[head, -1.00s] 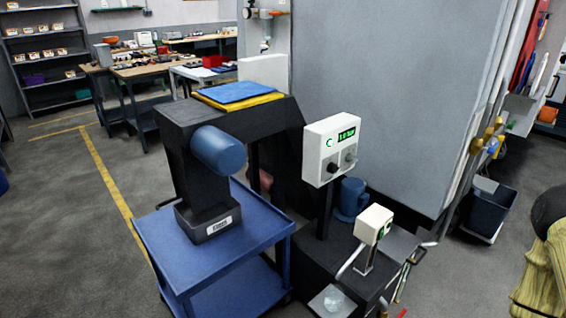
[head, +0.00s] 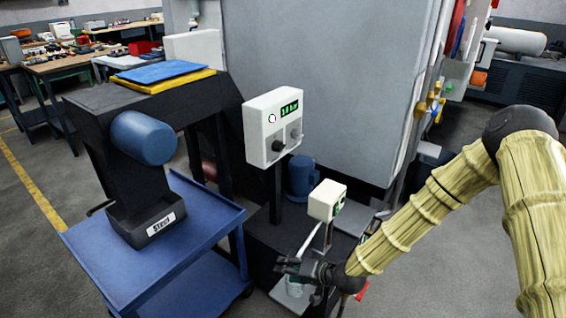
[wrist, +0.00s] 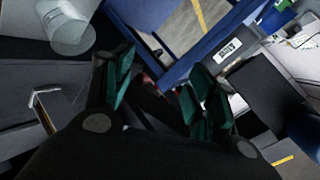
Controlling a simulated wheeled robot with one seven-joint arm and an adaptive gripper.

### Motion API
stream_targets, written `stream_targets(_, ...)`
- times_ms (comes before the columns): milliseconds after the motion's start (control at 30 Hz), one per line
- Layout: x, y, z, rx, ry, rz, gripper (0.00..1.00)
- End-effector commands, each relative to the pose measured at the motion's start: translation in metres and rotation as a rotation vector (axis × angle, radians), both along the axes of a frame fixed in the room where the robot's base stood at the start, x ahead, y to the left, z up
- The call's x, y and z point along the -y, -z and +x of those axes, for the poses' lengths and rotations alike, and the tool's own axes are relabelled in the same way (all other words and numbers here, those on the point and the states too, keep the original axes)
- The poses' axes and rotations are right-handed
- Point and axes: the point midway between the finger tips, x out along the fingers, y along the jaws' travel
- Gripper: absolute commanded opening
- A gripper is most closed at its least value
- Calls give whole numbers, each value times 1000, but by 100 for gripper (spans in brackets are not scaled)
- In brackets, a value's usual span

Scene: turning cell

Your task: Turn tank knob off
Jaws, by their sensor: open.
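A white control box (head: 273,127) on a dark post has a green display, a dark knob (head: 278,146) and a grey knob (head: 295,134). Neither knob is labelled legibly, so I cannot tell which is the tank knob. My gripper (head: 281,267) is below the box, low over the dark base, apart from both knobs. In the wrist view my gripper (wrist: 162,88) has its two green-padded fingers spread, with nothing between them. The knobs do not show in the wrist view.
A smaller white box (head: 327,200) stands close above my gripper. The blue cart (head: 190,282) with a dark machine stands left. A large grey cabinet (head: 330,80) blocks the back. Open floor lies at right.

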Motion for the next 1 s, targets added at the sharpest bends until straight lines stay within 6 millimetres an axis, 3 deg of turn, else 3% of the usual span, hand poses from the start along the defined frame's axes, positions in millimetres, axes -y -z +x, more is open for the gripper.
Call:
stream_targets(33,-1,-20,37,61,16,56,57)
stream_targets(200,9,-117,137,249,37,219,57)
stream_targets(300,25,-171,178,343,44,281,57)
stream_targets(400,42,-213,205,413,50,322,57)
stream_targets(500,54,-240,220,457,54,345,57)
stream_targets(667,59,-258,231,484,55,358,57)
stream_targets(1000,25,-258,261,483,53,357,57)
